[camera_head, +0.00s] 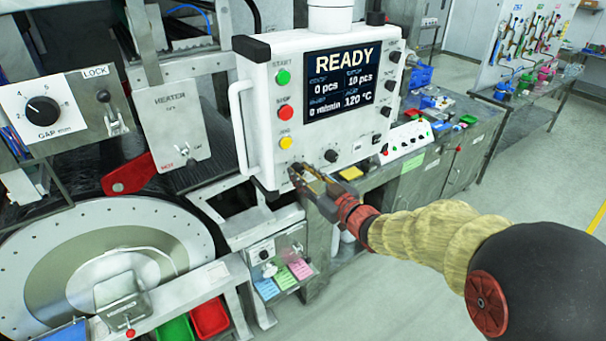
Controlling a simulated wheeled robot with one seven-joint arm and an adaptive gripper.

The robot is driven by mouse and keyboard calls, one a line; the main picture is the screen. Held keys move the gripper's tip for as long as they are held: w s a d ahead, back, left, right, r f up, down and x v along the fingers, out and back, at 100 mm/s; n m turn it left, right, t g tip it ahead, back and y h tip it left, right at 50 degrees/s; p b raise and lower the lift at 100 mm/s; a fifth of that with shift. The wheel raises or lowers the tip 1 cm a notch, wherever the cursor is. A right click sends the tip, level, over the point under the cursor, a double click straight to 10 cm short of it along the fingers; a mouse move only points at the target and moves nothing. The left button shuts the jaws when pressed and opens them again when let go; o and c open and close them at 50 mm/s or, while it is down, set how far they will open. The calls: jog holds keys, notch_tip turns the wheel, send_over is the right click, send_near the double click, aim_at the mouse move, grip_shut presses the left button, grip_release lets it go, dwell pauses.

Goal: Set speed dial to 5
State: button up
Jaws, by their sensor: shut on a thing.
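The white control panel (262,140) faces me. Its screen (345,80) reads READY, 0 pcs, 10 pcs, 0 m/min and 120 °C. My gripper (298,173) reaches in from the lower right to the panel's lower left edge, below the yellow button. Its jaws are shut on what seems to be the speed dial there. The fingers hide the dial, so its pointer and scale cannot be read.
Green (283,77), red (286,113) and yellow (286,143) buttons sit above my gripper. A black knob (331,156) is close on its right, with several more up the panel's right side. A white handle (240,125) stands at the left edge.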

jog(key=shift+b, duration=0.4)
jog(key=n+b, duration=0.3)
jog(key=b, duration=0.1)
jog(key=shift+f+n+b, duration=0.2)
jog(key=shift+n+b, duration=0.1)
jog(key=shift+n, duration=0.1)
jog(key=n+b, duration=0.4)
jog(key=b, duration=0.1)
jog(key=shift+s+a+r+n+h, duration=0.1)
jog(key=shift+r+n+h, duration=0.05)
jog(key=shift+n+h, duration=0.2)
jog(key=shift+b, duration=0.3)
jog(key=o, duration=1.2)
jog(key=shift+c, duration=0.2)
jog(key=v, duration=1.2)
